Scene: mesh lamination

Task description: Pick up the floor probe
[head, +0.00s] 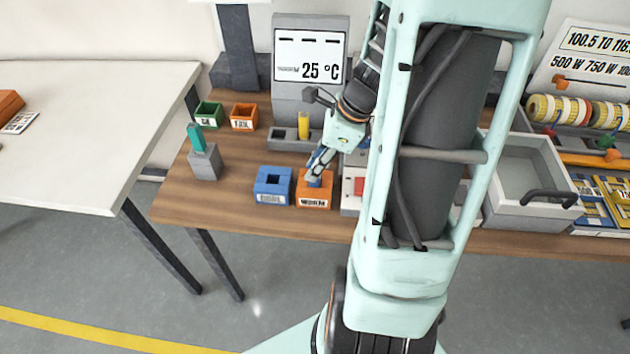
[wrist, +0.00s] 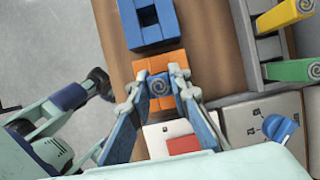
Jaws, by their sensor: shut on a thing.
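A blue probe (wrist: 159,86) with a spiral mark on its end stands in the orange block (wrist: 177,57), seen from above in the wrist view. No readable label marks it as the floor probe. My gripper (wrist: 160,93) has its two fingers closed on either side of the blue probe, with the tips close to the block. In the head view my gripper (head: 314,174) reaches down over the orange block (head: 314,199), and the fingers mostly hide the probe. Whether the probe is still seated in the block is unclear.
A blue block (head: 272,186) with an empty square hole stands directly left. Behind is a grey rack with a yellow probe (head: 303,126) and a green probe (wrist: 291,70). A grey stand with a teal piece (head: 197,140) is at left. A drawer (head: 534,170) is at right.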

